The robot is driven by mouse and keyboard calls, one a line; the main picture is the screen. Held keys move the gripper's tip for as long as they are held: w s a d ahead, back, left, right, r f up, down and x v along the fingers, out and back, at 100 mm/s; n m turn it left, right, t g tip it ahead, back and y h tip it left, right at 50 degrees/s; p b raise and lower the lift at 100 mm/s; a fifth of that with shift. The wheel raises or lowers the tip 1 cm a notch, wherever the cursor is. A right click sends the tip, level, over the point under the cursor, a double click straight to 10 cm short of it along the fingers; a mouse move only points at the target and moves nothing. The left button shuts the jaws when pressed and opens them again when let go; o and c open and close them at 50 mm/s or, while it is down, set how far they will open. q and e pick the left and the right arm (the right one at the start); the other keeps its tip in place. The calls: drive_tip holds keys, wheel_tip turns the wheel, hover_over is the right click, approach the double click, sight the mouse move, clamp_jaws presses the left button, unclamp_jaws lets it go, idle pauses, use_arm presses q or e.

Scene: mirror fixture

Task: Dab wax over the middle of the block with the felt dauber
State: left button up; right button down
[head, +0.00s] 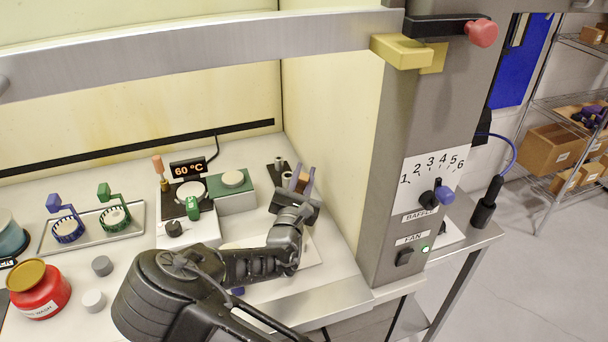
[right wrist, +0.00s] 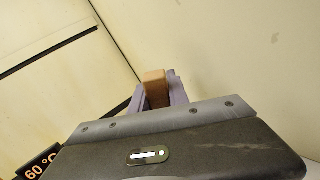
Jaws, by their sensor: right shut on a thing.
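My right gripper (head: 304,178) is at the right rear of the bench, its purple fingers shut on a tan wooden piece (head: 302,183). The right wrist view also shows this tan piece (right wrist: 154,88) between the fingers; its lower end is hidden, so I cannot tell whether it is the felt dauber's handle. A green block (head: 236,201) with a pale round pad (head: 233,179) on top stands left of the gripper, apart from it. No wax is clearly recognisable. My left gripper is not in view.
A black heater with a pale dish (head: 191,191) and a 60 °C display (head: 188,168) stands beside the green block. A dark stand (head: 279,170) with grey cylinders is close to the gripper. A tray (head: 92,241) and red jar (head: 39,291) are left. The hood post (head: 380,190) rises at right.

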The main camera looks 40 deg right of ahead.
wheel_tip(320, 180, up, 6)
drive_tip(key=p, duration=0.4)
drive_tip(key=shift+r+p, duration=0.2)
drive_tip(key=shift+p, duration=0.2)
drive_tip(key=shift+s+f, duration=0.1)
idle(0.5)
